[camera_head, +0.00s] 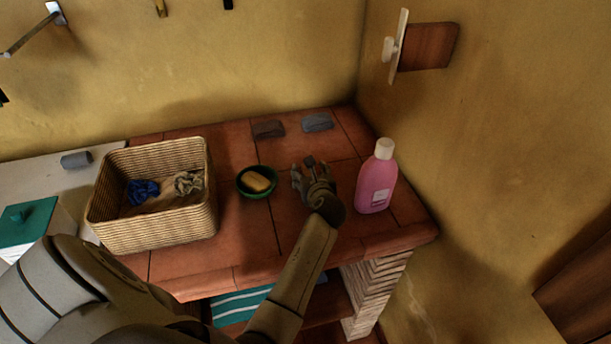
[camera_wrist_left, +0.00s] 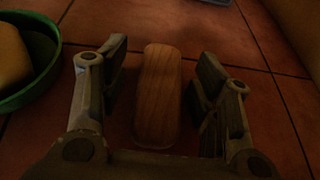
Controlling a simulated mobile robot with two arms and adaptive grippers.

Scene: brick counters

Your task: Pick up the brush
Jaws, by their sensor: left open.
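The brush (camera_wrist_left: 158,95), seen as a long wooden block with rounded ends, lies on the red tiled counter in the left wrist view. My left gripper (camera_wrist_left: 162,80) is open, with one finger on each side of the brush and small gaps between. In the head view my left gripper (camera_head: 312,175) is low over the counter, between the green bowl and the pink bottle, and it mostly hides the brush there. The brush's underside is hidden. My right gripper is not in view.
A green bowl (camera_head: 244,193) with a yellow soap bar (camera_head: 257,182) is left of the gripper. A pink bottle (camera_head: 376,183) stands close on the right. A brown block (camera_head: 268,129) and a grey-blue block (camera_head: 317,122) lie behind. A wicker basket (camera_head: 170,235) holds cloths.

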